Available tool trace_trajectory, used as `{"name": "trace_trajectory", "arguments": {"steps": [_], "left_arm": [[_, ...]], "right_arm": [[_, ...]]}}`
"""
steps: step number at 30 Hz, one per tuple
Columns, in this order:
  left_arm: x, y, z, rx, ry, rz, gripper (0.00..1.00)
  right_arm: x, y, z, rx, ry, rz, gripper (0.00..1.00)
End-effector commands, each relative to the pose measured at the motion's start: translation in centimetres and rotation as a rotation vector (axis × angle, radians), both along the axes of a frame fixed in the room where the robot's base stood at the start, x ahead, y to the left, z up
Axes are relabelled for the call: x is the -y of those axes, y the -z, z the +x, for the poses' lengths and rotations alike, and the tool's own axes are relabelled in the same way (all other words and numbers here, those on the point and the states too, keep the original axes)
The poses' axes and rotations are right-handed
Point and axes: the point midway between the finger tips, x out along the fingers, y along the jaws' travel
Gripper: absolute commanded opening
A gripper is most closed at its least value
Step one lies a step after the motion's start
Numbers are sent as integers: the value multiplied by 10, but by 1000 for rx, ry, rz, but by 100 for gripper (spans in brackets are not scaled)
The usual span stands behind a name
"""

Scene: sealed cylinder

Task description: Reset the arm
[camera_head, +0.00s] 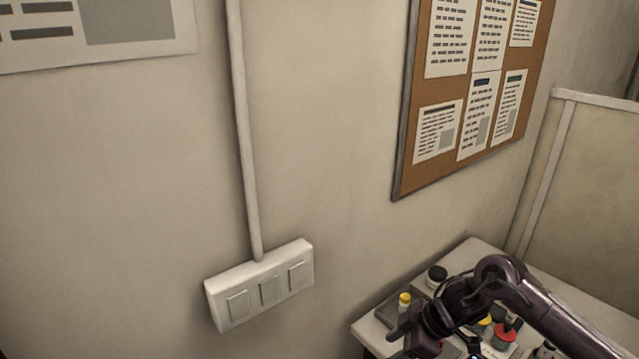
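One dark purple-black arm of mine comes in from the lower right, bends at an elbow, and reaches down over a table (478,250). The end of this arm, with my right gripper (404,338), is near the table's left front edge. The gripper is small, dark and partly cut by the bottom of the picture, so its fingers cannot be made out clearly. No held thing can be made out. My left gripper is not in view.
A switch box (262,284) and corkboard (408,150) are on the wall. A partition (590,190) stands right.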

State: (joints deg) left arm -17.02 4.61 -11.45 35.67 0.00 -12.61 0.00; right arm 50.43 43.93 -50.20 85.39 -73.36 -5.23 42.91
Motion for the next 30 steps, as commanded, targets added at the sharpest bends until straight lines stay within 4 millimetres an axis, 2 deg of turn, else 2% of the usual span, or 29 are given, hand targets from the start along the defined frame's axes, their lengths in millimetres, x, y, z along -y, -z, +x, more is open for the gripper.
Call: {"name": "trace_trajectory", "arguments": {"steps": [1,5,8,11,13,15,17,18,20,21,23,24,26,27,29,30], "left_arm": [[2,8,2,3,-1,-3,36],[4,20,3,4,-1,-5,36],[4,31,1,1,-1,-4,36],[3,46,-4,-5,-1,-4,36],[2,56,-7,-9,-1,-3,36],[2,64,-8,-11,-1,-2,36],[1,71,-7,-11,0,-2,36],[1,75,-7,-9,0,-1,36],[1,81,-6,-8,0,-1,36],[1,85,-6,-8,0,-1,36],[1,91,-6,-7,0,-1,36],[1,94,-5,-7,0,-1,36],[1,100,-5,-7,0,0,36],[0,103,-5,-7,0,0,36],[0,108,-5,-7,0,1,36],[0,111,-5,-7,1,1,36]], "right_arm": [[-7,20,2,-3,16,30,50],[-22,62,13,12,76,109,50],[-30,106,20,22,149,171,50],[-33,166,22,25,255,220,50],[-30,216,17,22,346,239,50],[-23,263,6,15,437,241,50],[-16,303,-7,5,508,231,50],[-11,328,-18,-3,555,219,50],[-2,367,-40,-20,621,193,50],[4,391,-56,-34,662,173,50],[13,428,-83,-56,722,137,50],[19,450,-103,-73,760,109,50],[28,482,-135,-99,810,66,50],[33,501,-158,-117,843,34,50],[41,529,-194,-148,886,-17,50],[46,545,-220,-168,912,-52,50]]}}
